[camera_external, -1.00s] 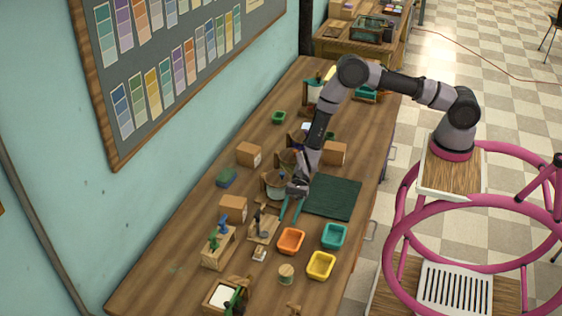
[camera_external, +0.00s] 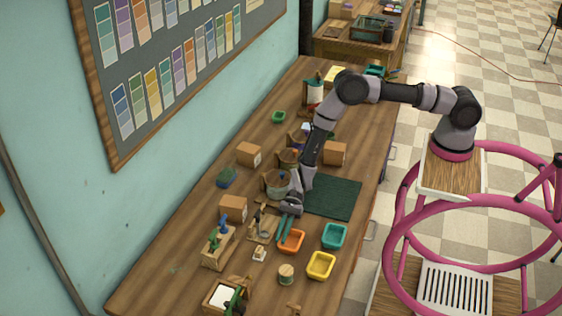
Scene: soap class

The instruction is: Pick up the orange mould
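The orange mould (camera_external: 292,244) is a small open tray on the wooden table, left of the teal mould (camera_external: 334,236) and above left of the yellow mould (camera_external: 320,265). My gripper (camera_external: 284,232) points down at the far left edge of the orange mould, with its teal fingers overlapping that edge in the picture. The two fingers look slightly apart, with a narrow gap. I cannot tell whether a finger touches the mould or whether its wall lies between them. The mould sits flat on the table.
A dark green mat (camera_external: 333,197) lies behind the moulds. A wooden stand with tools (camera_external: 263,225) is close left of my gripper. A small round tin (camera_external: 286,274) stands in front. Cardboard boxes (camera_external: 233,208) and pots line the table's left side.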

